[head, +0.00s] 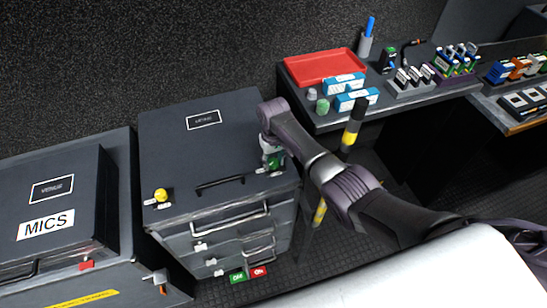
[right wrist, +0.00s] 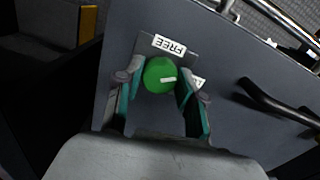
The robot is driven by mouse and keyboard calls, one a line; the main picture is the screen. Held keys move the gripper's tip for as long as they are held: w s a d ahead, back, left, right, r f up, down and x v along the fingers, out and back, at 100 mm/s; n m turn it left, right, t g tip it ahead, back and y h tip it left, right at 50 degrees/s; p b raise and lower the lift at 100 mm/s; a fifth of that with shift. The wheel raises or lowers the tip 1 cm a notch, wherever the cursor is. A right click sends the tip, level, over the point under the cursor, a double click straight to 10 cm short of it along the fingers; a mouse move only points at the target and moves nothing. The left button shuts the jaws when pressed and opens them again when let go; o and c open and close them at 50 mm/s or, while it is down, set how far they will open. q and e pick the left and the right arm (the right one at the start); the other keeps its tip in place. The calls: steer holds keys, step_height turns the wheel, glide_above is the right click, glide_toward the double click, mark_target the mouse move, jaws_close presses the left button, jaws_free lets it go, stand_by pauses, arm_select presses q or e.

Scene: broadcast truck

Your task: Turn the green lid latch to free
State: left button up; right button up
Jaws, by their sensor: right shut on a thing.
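The green lid latch (right wrist: 160,74) is a round knob with a white mark, on a grey plate at the lid's edge. In the head view the latch (head: 279,162) is at the right front of the dark case's lid (head: 165,140), partly hidden by my gripper. My right gripper (head: 270,154) is shut on the latch, one finger on each side in the right wrist view (right wrist: 161,78). An upside-down FREE label (right wrist: 170,45) is above the knob. The white mark points roughly sideways, toward a second label (right wrist: 198,82) partly hidden by the right finger. My left gripper is not in view.
A yellow latch (head: 160,195) is at the lid's left front, with a black handle (head: 220,182) between. Drawers with bar handles (head: 230,220) are below. A MICS case (head: 60,215) stands left. A desk with a red tray (head: 325,66) and small items is right.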

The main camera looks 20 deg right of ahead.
mark_target(274, 161)
steer(key=n+p, duration=0.1)
steer(key=n, duration=0.3)
steer(key=shift+n, duration=0.3)
steer(key=n, duration=0.5)
steer(key=shift+w, duration=0.1)
steer(key=shift+n, duration=0.3)
steer(key=o, duration=1.1)
steer(key=shift+o, duration=0.2)
step_height(274, 161, up, 12)
